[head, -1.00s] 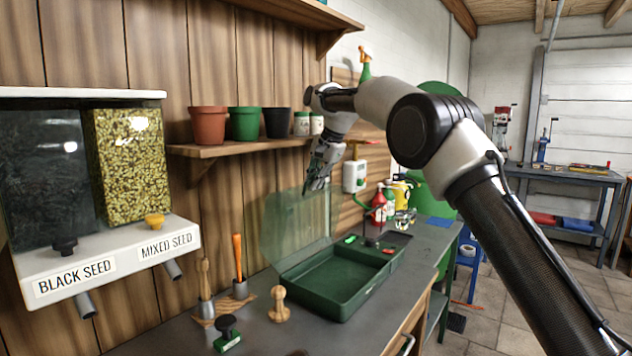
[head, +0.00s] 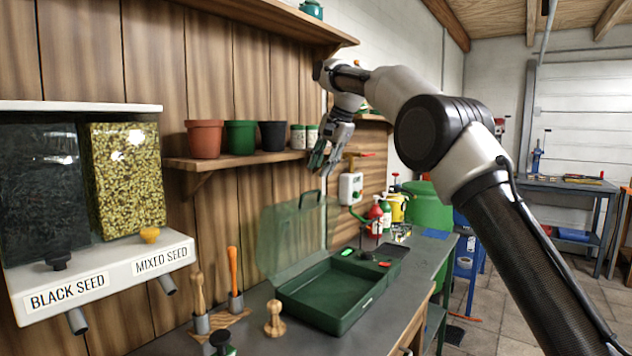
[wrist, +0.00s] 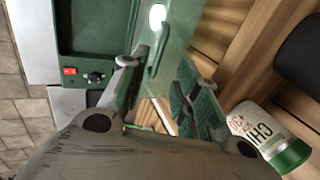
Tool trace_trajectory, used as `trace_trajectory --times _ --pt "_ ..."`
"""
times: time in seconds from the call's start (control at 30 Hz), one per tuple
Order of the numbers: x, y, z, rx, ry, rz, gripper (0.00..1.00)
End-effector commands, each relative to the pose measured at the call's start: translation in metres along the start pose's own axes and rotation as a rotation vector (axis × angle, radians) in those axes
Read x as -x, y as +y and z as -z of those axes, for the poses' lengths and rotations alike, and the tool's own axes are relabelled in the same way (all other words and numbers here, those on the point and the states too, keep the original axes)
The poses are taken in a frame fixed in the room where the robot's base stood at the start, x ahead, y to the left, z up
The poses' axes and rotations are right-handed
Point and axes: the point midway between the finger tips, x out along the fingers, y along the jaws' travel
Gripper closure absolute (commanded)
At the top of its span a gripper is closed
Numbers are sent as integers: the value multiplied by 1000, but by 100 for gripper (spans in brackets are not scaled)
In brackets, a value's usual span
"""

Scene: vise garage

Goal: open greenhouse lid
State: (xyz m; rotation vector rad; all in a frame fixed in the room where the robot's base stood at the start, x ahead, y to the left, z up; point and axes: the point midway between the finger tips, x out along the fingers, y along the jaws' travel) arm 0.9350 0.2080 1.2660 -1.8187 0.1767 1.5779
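The greenhouse is a dark green tray (head: 345,318) on the grey bench, with a clear green lid (head: 290,240) hinged at its back. The lid stands upright, swung open against the wooden wall, with a handle at its top edge. My gripper (head: 322,158) is above the lid's top edge, clear of it, fingers pointing down. In the wrist view my gripper (wrist: 160,95) has its two fingers spread apart with nothing between them. The tray (wrist: 62,50) and part of the lid (wrist: 180,35) lie beyond the fingers there.
A shelf (head: 235,160) with pots and white jars is left of my gripper; one jar (wrist: 265,135) shows near the right finger. A white wall box (head: 350,187) is just right of it. Seed dispensers (head: 95,270) and wooden-handled tools (head: 233,270) stand left.

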Motion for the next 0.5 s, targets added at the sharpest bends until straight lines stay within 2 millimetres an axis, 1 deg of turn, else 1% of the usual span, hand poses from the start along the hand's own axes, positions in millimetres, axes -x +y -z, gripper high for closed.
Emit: trace_trajectory --times 0.03,0.1,0.2,0.43,0.47,0.5 --pt "7 0 0 0 0 1 69" --pt "14 0 0 0 0 0 69" --pt "19 0 0 0 0 0 69" --pt "20 0 0 0 0 0 69" --pt "20 0 0 0 0 0 71" --pt "20 1 0 -1 0 0 78"
